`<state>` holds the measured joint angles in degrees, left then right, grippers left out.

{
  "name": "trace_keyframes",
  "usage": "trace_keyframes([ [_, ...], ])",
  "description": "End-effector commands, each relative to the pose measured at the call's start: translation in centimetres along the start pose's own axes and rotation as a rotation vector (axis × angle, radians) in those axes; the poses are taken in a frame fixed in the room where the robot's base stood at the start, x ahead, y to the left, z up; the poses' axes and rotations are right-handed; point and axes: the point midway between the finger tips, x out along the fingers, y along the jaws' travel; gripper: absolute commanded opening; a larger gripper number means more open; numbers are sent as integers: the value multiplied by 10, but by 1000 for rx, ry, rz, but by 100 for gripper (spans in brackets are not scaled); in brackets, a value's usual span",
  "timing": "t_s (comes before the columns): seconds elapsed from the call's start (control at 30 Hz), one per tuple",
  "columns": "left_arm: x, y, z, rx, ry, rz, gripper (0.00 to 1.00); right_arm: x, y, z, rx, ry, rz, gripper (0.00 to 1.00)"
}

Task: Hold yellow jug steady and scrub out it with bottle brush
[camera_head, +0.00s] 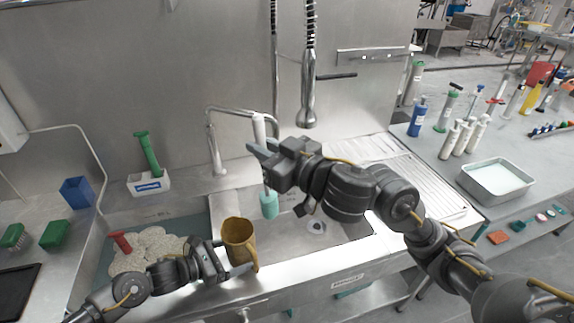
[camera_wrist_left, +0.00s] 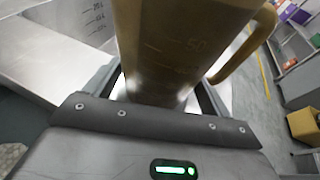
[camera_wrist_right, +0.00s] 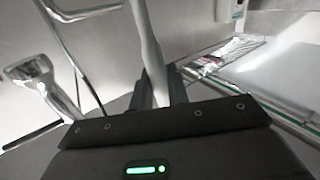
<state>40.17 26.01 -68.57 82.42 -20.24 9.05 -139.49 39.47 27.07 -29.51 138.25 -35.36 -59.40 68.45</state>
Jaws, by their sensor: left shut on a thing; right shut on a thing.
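The yellow jug (camera_head: 238,238) is upright at the sink's front edge, with its handle to the right. My left gripper (camera_head: 221,260) is shut on the jug's side. My right gripper (camera_head: 262,152) is shut on the white handle of the bottle brush (camera_head: 268,204). The brush hangs upright, its teal head over the sink basin, behind and right of the jug and apart from it. The right wrist view shows the white handle (camera_wrist_right: 148,50) between the fingers.
The faucet (camera_head: 212,140) and hanging sprayer (camera_head: 309,95) stand behind the sink (camera_head: 340,242). A white holder (camera_head: 149,184) with a green-handled brush is at the left. A metal tray (camera_head: 497,200) and several bottles are on the right-hand table.

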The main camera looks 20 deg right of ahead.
Motion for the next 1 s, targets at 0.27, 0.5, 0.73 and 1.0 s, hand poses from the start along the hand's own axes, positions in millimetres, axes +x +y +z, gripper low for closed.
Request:
trace_keyframes([
  [0.27,0,0,0,0,0,-1,70,27,-32,-29,47,19,-22,0],
  [0.5,0,0,0,0,1,0,70,37,-44,-26,79,28,-22,0],
  [0.73,0,0,0,0,1,-1,70,42,-46,-13,106,38,-2,0],
  [1.0,0,0,0,0,1,-1,70,43,-40,-2,144,63,25,0],
])
